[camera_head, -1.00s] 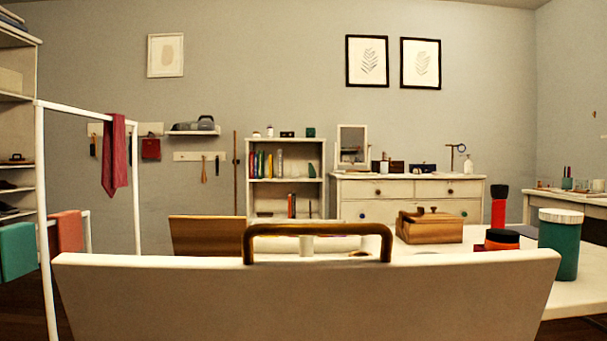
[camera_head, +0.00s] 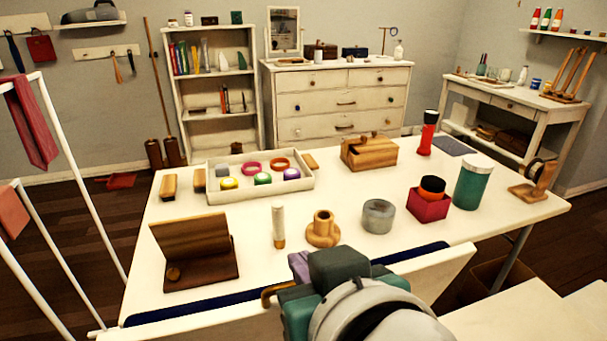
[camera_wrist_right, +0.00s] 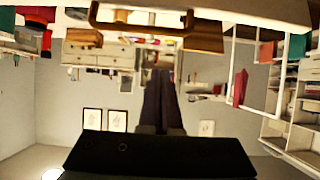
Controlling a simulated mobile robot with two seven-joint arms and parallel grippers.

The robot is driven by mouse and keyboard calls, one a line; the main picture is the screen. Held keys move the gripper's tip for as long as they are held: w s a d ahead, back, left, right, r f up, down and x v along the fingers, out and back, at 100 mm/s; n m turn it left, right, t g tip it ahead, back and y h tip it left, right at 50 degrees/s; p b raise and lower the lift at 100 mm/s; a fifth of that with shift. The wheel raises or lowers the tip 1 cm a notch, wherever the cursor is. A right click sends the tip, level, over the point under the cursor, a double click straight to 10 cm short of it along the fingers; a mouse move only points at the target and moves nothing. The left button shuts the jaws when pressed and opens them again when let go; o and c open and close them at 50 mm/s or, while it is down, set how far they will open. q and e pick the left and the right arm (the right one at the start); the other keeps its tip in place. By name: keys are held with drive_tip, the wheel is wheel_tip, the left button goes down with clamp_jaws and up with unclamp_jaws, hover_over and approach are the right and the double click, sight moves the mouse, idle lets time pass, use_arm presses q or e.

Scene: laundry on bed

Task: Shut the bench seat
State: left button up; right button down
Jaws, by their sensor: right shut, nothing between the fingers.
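The bench seat's lid is a white panel (camera_head: 440,268) standing raised in front of the table. Its brass-coloured handle (camera_head: 276,291) is on the top edge and is mostly hidden behind my right gripper. My right gripper (camera_head: 299,266) is at the lid's upper edge, close to the handle, with its grey wrist covering the middle of the panel. In the upside-down right wrist view, its dark fingers (camera_wrist_right: 163,75) are shut and empty, pointing toward the handle (camera_wrist_right: 150,32) and lid edge (camera_wrist_right: 230,8). Contact cannot be told. My left gripper is not in view.
Beyond the lid, a white table (camera_head: 340,263) holds a tray (camera_head: 215,195), wooden boxes, a green jar (camera_head: 473,183) and small items. A white rail frame (camera_head: 85,190) stands at left. A cardboard box (camera_head: 490,282) is on the floor at right.

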drive_tip(key=b+x, duration=0.2)
drive_tip(key=x, duration=0.5)
drive_tip(key=shift+w+f, duration=0.25)
drive_tip(key=shift+w, duration=0.1)
drive_tip(key=shift+f, duration=0.15)
drive_tip(key=shift+s+d+f+p, duration=0.2)
drive_tip(key=shift+s+f, duration=0.15)
drive_tip(key=shift+s, duration=0.45)
drive_tip(key=shift+s+d+f+p, duration=0.2)
drive_tip(key=shift+s+f, duration=0.1)
drive_tip(key=shift+s, duration=0.45)
